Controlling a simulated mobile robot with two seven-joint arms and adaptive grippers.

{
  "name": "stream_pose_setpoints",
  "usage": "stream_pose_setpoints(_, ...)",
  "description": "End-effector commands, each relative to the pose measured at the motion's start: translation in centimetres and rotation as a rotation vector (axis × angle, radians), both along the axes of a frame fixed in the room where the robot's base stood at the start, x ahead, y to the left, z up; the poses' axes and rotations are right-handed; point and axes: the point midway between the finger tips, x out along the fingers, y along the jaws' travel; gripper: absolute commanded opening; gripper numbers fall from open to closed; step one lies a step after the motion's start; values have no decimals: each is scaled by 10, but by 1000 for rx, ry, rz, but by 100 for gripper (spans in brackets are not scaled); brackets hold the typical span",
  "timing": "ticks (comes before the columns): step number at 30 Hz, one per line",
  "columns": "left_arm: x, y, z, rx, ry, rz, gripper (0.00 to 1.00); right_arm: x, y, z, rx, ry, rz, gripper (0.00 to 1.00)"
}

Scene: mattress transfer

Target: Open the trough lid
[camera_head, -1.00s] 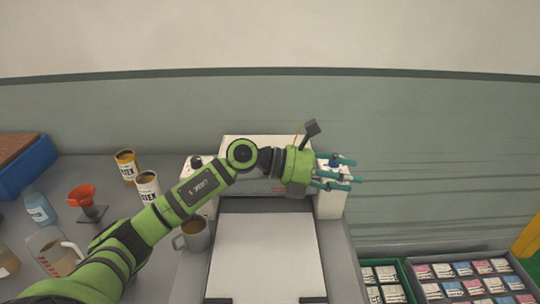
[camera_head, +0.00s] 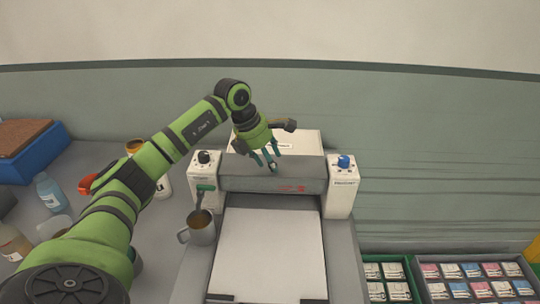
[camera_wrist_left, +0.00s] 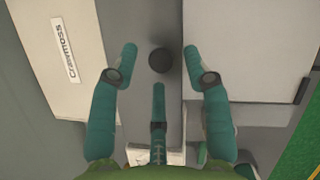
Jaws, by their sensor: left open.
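The trough lid looks to be the grey cover (camera_head: 235,177) between two white posts; it lies closed across the machine. In the left wrist view the grey surface (camera_wrist_left: 140,20) carries a round dark knob (camera_wrist_left: 159,61). My left gripper (camera_head: 270,164) is over the cover, pointing down, with its teal fingers spread. In the left wrist view the gripper (camera_wrist_left: 160,50) has its fingers apart around the knob; I cannot tell whether any finger touches it. In the head view the fingers mostly hide the knob. My right gripper is not in view.
A white post with a blue knob (camera_head: 341,185) stands at right, one with a black knob (camera_head: 203,178) at left. A mug (camera_head: 200,232) stands beside the white plate (camera_head: 267,255). Bottles and a blue bin (camera_head: 30,155) are at left; trays of packets (camera_head: 470,275) at right.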

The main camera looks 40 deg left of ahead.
Motion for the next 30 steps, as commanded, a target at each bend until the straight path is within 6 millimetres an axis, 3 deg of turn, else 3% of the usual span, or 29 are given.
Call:
stream_pose_setpoints(10,2,-2,-7,0,-1,-1,48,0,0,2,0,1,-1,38)
stream_pose_setpoints(11,2,-2,-7,0,-1,-1,44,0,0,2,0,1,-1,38)
stream_pose_setpoints(14,2,-2,-7,0,-1,-1,4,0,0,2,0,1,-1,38)
stream_pose_setpoints(15,2,-2,-7,0,-1,-1,0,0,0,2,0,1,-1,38)
stream_pose_setpoints(30,5,-1,-2,0,-6,0,0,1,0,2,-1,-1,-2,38)
